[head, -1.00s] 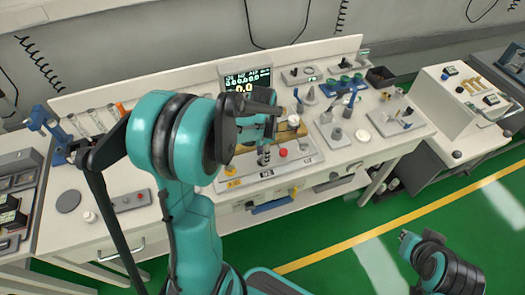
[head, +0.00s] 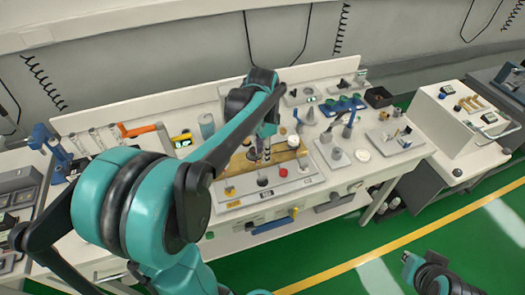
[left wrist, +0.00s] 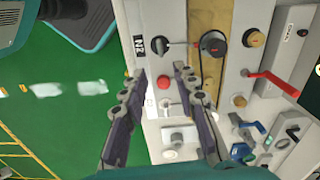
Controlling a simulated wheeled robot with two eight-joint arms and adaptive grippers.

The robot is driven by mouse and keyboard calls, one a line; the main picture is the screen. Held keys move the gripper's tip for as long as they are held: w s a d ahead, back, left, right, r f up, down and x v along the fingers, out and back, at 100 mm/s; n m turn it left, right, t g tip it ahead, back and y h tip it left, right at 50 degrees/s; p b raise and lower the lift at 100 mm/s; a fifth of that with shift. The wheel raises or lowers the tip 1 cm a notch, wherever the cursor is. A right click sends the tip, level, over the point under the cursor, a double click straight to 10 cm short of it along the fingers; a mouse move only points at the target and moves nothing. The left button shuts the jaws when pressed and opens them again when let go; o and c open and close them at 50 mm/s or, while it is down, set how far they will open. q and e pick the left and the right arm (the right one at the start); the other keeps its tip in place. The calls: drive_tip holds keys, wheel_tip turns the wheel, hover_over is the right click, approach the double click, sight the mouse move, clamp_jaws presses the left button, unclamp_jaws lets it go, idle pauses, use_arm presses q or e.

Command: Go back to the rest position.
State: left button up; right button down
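My left arm reaches over the workbench (head: 225,205) in the head view, and its forearm hides part of the bench top. My left gripper (head: 262,152) points down over the panel with knobs near the bench's middle. In the left wrist view my left gripper (left wrist: 160,72) has its two fingers apart, with nothing held between them. A red button (left wrist: 163,81) shows between the fingertips; I cannot tell the height above it. My right arm (head: 440,275) shows only in part at the lower right of the head view, and its gripper cannot be made out.
Black knobs (left wrist: 213,43) and a red lever (left wrist: 270,82) stand near the left gripper. A blue clamp (head: 45,140) and an orange-handled tool (head: 138,129) are at the bench's left. A white cart (head: 450,120) stands right. Green floor (head: 400,235) in front is clear.

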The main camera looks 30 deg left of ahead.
idle(0.3)
use_arm(q)
drive_tip(key=s+d+n+t, duration=0.6)
drive_tip(key=s+d+t, duration=0.1)
drive_tip(key=s+d, duration=0.4)
drive_tip(key=shift+s+n, duration=0.2)
drive_tip(key=shift+n, duration=0.2)
